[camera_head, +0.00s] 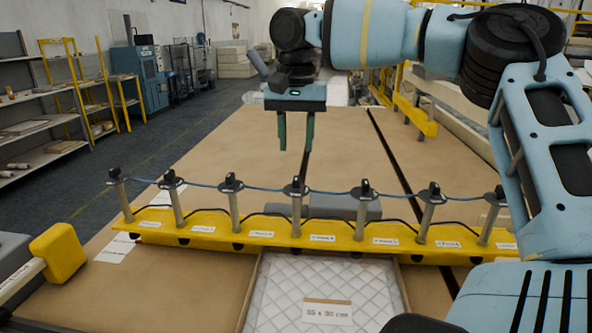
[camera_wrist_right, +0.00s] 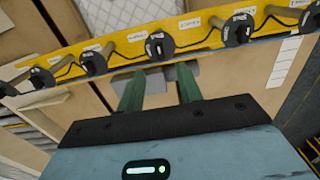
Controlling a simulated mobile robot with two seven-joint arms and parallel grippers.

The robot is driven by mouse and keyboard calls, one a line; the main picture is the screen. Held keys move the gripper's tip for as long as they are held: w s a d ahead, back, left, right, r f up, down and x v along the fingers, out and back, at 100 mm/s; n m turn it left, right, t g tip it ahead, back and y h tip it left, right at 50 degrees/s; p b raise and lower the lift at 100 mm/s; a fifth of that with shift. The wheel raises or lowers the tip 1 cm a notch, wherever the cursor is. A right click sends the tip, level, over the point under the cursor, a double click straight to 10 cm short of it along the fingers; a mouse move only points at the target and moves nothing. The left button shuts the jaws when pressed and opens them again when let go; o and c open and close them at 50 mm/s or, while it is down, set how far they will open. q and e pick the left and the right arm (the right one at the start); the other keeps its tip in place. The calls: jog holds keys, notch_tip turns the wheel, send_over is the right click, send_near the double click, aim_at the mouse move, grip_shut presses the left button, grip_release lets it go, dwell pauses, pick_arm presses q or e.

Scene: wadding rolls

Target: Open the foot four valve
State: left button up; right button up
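A yellow rail (camera_head: 207,238) crosses the table and carries several upright metal valves with black handles, joined by a blue hose. The middle valve (camera_head: 296,190) stands behind a small white label; the lettering is too small to read surely, so I cannot confirm which is foot four. My right gripper (camera_head: 296,148) hangs above and behind the middle valve, fingers pointing down, apart and empty. In the right wrist view, its green fingers (camera_wrist_right: 159,88) are spread, and the middle valve's black handle (camera_wrist_right: 159,45) lies beyond the gap between them, not touched. My left gripper is out of view.
A quilted white pad in a frame (camera_head: 280,285) lies in front of the rail. A yellow block (camera_head: 58,254) on a pale bar is at front left. A grey block (camera_head: 343,207) sits behind the rail. Brown table surface (camera_head: 220,150) is clear behind.

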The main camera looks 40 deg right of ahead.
aim_at(296, 178)
jog(key=shift+f+p, duration=0.3)
jog(key=shift+f, duration=3.5)
grip_shut()
